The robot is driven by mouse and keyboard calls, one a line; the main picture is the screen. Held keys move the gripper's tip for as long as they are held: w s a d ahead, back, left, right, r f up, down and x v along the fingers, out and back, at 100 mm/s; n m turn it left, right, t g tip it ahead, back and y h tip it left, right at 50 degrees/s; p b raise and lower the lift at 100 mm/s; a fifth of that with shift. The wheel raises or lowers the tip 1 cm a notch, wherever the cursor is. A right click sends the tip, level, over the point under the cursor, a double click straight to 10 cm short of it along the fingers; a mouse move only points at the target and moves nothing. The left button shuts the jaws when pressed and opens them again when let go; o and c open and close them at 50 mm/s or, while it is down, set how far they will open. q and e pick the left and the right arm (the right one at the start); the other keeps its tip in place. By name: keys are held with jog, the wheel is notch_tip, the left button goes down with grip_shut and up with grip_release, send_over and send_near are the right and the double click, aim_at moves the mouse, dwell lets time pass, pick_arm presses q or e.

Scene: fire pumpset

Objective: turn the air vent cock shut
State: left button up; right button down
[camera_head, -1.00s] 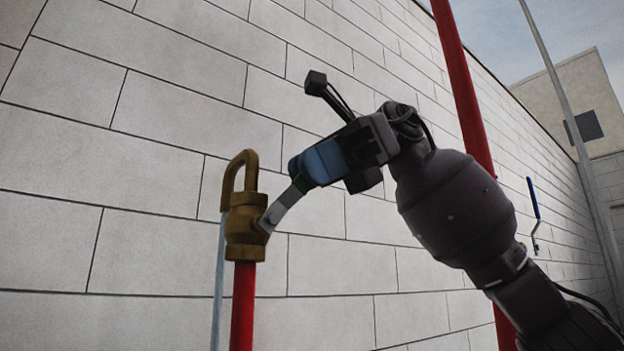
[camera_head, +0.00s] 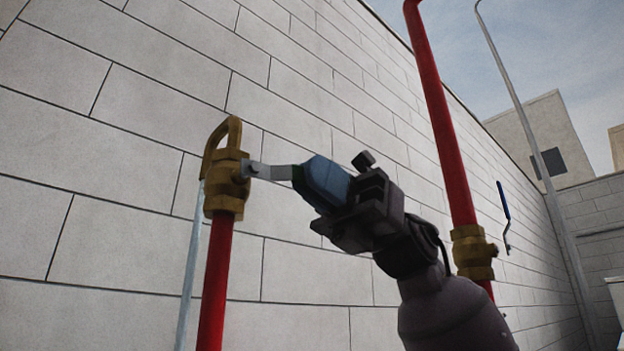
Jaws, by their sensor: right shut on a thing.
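The air vent cock (camera_head: 226,178) is a brass valve body on top of a thin red pipe, with a curved brass outlet bend above it. Its flat metal lever (camera_head: 268,172) points to the right and lies about level in the picture. The blue grip (camera_head: 322,180) is at the lever's outer end. My right gripper (camera_head: 340,197) is shut on this blue grip, with the arm reaching up from the lower right. The gripper hides part of the grip. My left gripper does not show.
A pale drain tube (camera_head: 190,265) hangs beside the red pipe (camera_head: 215,285). A taller red pipe (camera_head: 443,120) with a brass fitting (camera_head: 472,252) stands to the right, behind my arm. Another blue handle (camera_head: 504,200) is farther right. A block wall (camera_head: 120,150) runs behind everything.

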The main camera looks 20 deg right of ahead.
jog(key=shift+f+y, duration=0.4)
jog(key=shift+y, duration=0.2)
jog(key=c, duration=1.2)
grip_release()
jog(key=shift+c, duration=0.2)
jog(key=b+v, duration=0.2)
jog(key=v, duration=0.8)
jog(key=shift+w+d+f, duration=0.2)
jog(key=shift+d, duration=0.1)
